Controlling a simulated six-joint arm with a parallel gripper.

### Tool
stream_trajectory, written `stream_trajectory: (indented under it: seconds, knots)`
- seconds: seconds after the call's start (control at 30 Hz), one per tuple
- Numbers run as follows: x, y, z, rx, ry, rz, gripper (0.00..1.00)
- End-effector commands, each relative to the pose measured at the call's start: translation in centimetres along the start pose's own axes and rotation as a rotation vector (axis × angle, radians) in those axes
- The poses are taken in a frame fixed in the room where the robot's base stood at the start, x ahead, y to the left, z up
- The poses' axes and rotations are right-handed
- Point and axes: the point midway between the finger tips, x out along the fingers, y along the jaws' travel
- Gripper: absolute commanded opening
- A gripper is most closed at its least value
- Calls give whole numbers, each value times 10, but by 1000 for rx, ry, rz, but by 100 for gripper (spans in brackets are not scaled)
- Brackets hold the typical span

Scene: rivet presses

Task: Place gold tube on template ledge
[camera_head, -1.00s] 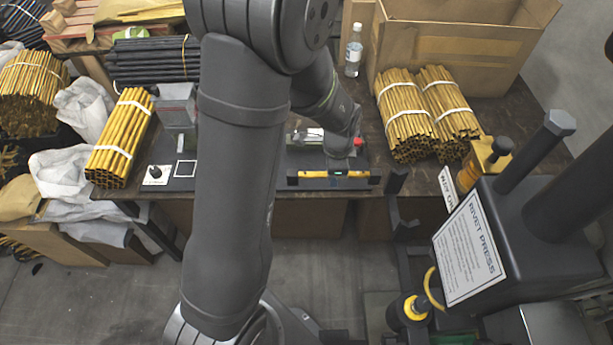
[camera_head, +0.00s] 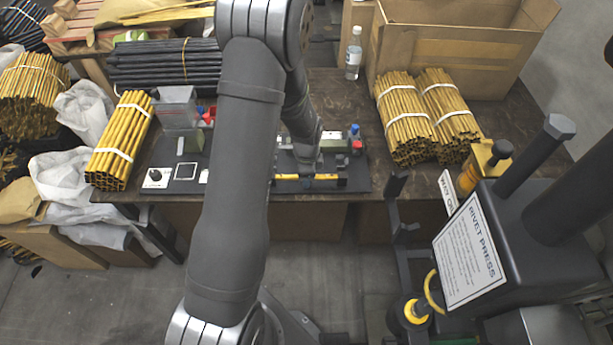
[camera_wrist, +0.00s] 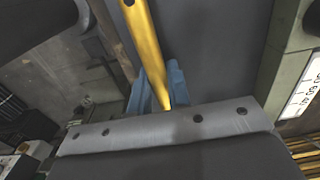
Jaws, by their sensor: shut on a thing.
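The gold tube (camera_head: 288,177) lies crosswise at the front edge of the dark template board (camera_head: 357,181) in the head view. My gripper (camera_head: 306,172) is shut on the tube near its middle and covers part of it. The tube looks level and close to the front ledge; I cannot tell whether it touches. In the wrist view the tube (camera_wrist: 145,45) runs down from the top edge to blue-grey pads (camera_wrist: 175,78), and its lower end narrows there. My arm hides the middle of the board.
A red-and-blue capped part (camera_head: 355,140) sits on the board, close right of my gripper. The rivet press (camera_head: 520,240) stands at front right. A water bottle (camera_head: 353,55) and an open carton (camera_head: 455,50) are behind.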

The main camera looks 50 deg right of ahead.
Motion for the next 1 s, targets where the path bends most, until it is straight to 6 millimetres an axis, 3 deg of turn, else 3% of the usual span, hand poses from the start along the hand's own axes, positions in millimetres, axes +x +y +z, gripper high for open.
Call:
stream_trajectory:
  seconds: [0.3, 0.33, 0.43, 0.77, 1.0]
  knots:
    - [3, 0, 0, 0, 0, 0, 0]
    - [3, 0, 0, 0, 0, 0, 21]
    - [2, 0, 0, 0, 0, 0, 38]
    - [0, 0, 0, 0, 0, -1, 38]
    - [-29, -1, 0, 0, 1, -4, 38]
